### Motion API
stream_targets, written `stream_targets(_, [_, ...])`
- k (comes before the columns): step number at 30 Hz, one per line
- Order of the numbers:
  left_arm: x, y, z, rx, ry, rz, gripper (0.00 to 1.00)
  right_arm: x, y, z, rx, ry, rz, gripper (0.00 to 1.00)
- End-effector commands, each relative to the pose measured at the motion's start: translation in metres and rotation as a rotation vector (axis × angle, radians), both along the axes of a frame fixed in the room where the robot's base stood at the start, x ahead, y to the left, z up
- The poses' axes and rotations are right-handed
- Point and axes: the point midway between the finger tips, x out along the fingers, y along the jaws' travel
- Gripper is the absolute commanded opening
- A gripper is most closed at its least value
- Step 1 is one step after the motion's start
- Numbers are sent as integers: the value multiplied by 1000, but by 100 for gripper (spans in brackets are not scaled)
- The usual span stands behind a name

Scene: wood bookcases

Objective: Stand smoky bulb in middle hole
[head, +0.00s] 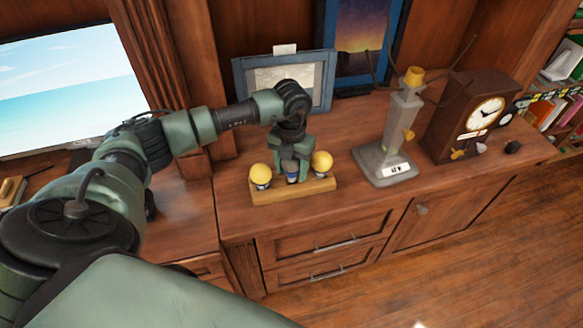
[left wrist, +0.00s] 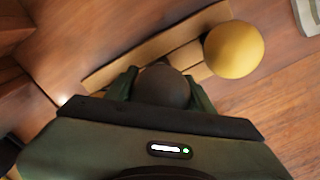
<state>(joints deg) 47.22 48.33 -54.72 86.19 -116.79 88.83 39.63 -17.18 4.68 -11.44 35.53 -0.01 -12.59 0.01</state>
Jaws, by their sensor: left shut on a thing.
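The smoky bulb (head: 291,166) is dark and is held upright at the middle of a wooden holder (head: 311,190), between two yellow bulbs (head: 260,173) (head: 322,162). My left gripper (head: 291,158) points down and is shut on the smoky bulb. In the left wrist view the dark round top of the smoky bulb (left wrist: 163,86) sits between the fingers, over the holder (left wrist: 118,68), with one yellow bulb (left wrist: 234,49) to the right. Whether the bulb's base is fully seated in the middle hole is hidden. My right gripper is not in view.
The holder stands near the front edge of a wooden cabinet top (head: 235,195). To the right are a grey stone lamp-like stand (head: 401,125) and a brown clock (head: 470,118). A framed picture (head: 283,75) stands behind. A screen (head: 70,90) is at the left.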

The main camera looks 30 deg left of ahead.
Motion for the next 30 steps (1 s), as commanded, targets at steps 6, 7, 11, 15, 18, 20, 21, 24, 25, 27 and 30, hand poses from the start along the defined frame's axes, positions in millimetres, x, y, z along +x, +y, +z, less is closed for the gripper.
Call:
stream_targets(6, [0,0,-5,0,0,0,31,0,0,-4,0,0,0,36])
stream_targets(7, [0,0,-6,0,0,0,31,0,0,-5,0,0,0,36])
stream_targets(11, [0,0,-9,0,0,0,31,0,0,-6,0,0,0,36])
stream_targets(15, [0,0,-11,0,0,0,31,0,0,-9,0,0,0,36])
stream_targets(18, [0,0,-13,0,0,0,31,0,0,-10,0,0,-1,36])
stream_targets(20, [0,0,-15,0,0,0,31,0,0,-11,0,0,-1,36])
stream_targets(21, [0,0,-15,0,0,0,31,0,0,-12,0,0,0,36])
stream_targets(24, [0,0,-18,0,0,0,31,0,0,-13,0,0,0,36])
stream_targets(25, [0,0,-18,0,0,0,31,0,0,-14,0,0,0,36])
stream_targets(27, [0,0,-20,0,0,0,31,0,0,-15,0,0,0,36])
stream_targets(30, [0,0,-20,0,0,0,64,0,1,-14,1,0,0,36])
